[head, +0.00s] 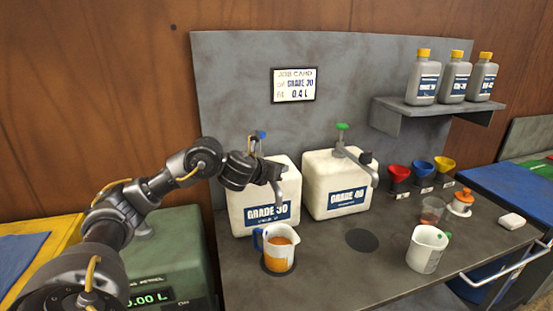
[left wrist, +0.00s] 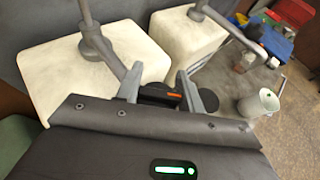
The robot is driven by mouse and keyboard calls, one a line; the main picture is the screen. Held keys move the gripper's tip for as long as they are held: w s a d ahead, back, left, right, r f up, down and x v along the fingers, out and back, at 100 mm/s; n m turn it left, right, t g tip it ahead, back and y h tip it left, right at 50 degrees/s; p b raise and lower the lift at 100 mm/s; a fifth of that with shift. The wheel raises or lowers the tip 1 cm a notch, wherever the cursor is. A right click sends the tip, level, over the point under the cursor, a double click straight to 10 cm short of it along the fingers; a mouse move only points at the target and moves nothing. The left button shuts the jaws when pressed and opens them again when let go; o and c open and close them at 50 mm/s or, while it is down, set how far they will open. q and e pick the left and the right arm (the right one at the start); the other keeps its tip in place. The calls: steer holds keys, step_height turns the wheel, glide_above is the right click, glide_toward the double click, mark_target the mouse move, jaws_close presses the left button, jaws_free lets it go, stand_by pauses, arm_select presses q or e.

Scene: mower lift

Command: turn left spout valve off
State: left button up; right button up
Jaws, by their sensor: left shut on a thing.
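The left white container (head: 262,200), labelled what looks like GRADE 30, stands on the bench with a blue-topped spout fitting at its top. My left gripper (head: 274,180) is at that spout. In the left wrist view the fingers of my left gripper (left wrist: 162,93) are shut on a small black valve handle (left wrist: 158,90) with an orange mark. The valve's exact angle is hard to tell. A measuring jug (head: 280,248) with a blue handle and orange liquid stands below the spout on a dark round pad. My right gripper is not in view.
The right white container (head: 335,190), marked GRADE 40, has a green-topped spout. An empty-looking white jug (head: 427,250) stands front right. Red, blue and yellow funnels (head: 422,170) are behind it. Bottles (head: 452,80) stand on a shelf. A dark round pad (head: 361,240) is bare.

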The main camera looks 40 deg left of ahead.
arm_select(q)
steer(key=n+g+y+p, duration=0.1)
steer(key=n+y+p, duration=0.1)
steer(key=p, duration=0.1)
steer(key=n+g+y+p, duration=0.1)
steer(key=n+y+p, duration=0.1)
steer(key=p, duration=0.2)
steer(key=n+g+y+p, duration=0.1)
steer(key=n+y+p, duration=0.1)
steer(key=p, duration=0.1)
steer(key=shift+s+a+r+y, duration=0.2)
steer(key=shift+a+r+y, duration=0.1)
steer(key=shift+s+a+f+n+g+y+p, duration=0.1)
steer(key=shift+f+n+g+y+p, duration=0.05)
steer(key=shift+n+g+y+p, duration=0.5)
steer(key=shift+s+a+f+n+g+y+p, duration=0.15)
steer(key=shift+n+g+y+p, duration=0.3)
steer(key=shift+n+g+p, duration=0.4)
steer(key=shift+w, duration=0.1)
steer(key=o, duration=1)
